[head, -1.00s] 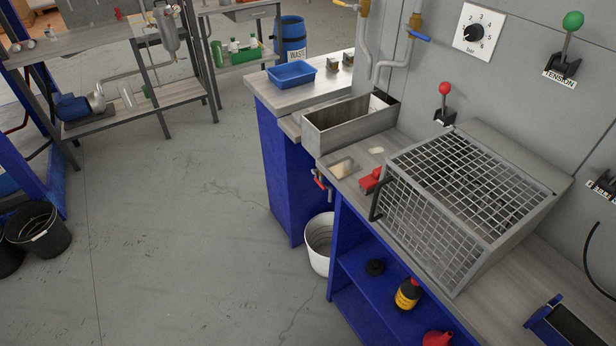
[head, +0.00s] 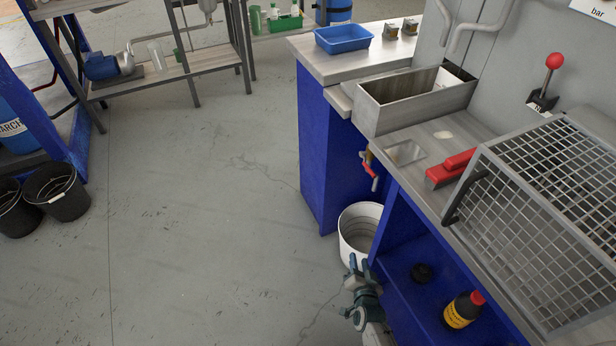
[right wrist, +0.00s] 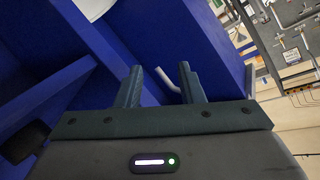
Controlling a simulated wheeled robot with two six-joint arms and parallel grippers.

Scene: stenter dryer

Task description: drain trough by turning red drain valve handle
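The metal trough (head: 412,100) sits on the bench at the upper right in the head view. The red drain valve handle (head: 374,178) hangs below it on a brass valve (head: 366,157), beside the blue cabinet. A white bucket (head: 360,240) stands on the floor below the valve. My right gripper (head: 359,266) is in front of the bucket's lower edge in the picture, apart from the handle. In the right wrist view its two fingers (right wrist: 162,84) are apart with nothing gripped. I cannot make out the red handle there. My left gripper is not in view.
A mesh guard (head: 545,220) and a red object (head: 450,168) are on the bench. A blue shelf below holds a yellow-labelled bottle (head: 462,310) and a black knob-like item (head: 422,273). A blue tray (head: 343,38) is on the cabinet.

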